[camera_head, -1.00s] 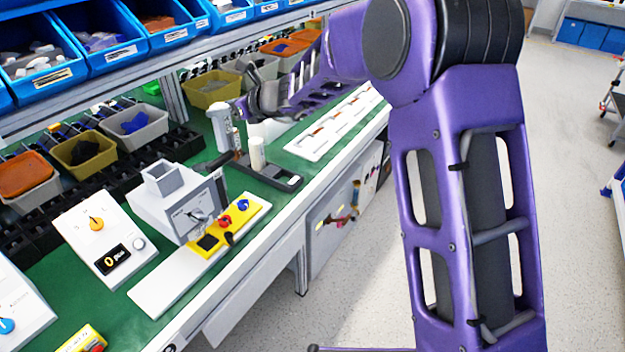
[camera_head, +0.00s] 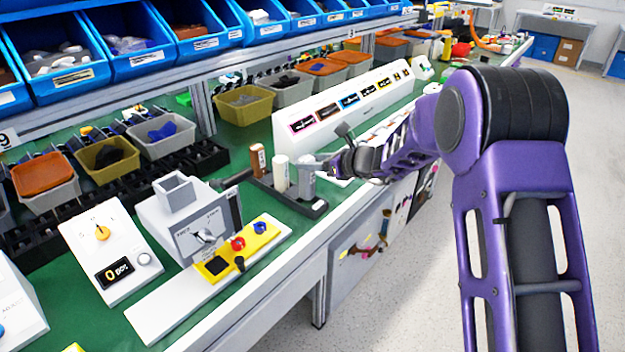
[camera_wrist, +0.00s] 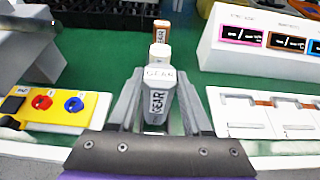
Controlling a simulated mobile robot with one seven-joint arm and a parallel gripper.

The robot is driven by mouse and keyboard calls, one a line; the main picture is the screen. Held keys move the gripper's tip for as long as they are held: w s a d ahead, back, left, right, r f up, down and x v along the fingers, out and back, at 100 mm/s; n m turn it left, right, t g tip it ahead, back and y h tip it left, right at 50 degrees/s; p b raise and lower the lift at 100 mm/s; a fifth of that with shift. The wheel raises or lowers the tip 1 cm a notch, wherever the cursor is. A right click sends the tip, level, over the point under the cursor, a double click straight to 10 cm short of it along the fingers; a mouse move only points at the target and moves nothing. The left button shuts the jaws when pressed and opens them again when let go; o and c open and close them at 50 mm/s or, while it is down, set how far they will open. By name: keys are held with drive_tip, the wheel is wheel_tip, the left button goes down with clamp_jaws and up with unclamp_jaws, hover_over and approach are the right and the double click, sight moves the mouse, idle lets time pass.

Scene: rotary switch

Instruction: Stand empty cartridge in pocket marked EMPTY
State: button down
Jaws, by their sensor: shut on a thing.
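My gripper (camera_wrist: 157,100) is shut on a pale grey-white block-like piece (camera_wrist: 158,75) with dark lettering that looks like "GEAR". In the head view my gripper (camera_head: 318,164) is at the bench's front edge, with the pale piece (camera_head: 306,180) at its tip. The piece is upright beside a white cylinder (camera_head: 280,174) at a dark holder (camera_head: 312,209). I cannot tell whether its foot touches the holder. A brown-orange capped cartridge (camera_head: 257,161) stands just behind the cylinder; it also shows in the wrist view (camera_wrist: 161,32). I can read no EMPTY mark.
A sloped white panel with coloured labels (camera_head: 350,104) stands behind my forearm. A white tray with slots (camera_wrist: 265,115) lies to the right in the wrist view. A yellow button box (camera_head: 241,250) and grey knob unit (camera_head: 205,235) stand to the left.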

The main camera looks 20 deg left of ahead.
sight(313, 173)
drive_tip(key=shift+f+b, duration=0.3)
drive_tip(key=shift+f, duration=1.55)
drive_tip(key=shift+f, duration=0.1)
drive_tip(key=shift+f, duration=0.15)
drive_tip(key=shift+c, duration=1.7)
unclamp_jaws()
drive_tip(key=shift+r, duration=0.3)
drive_tip(key=v, duration=1.2)
drive_tip(key=shift+p, duration=0.4)
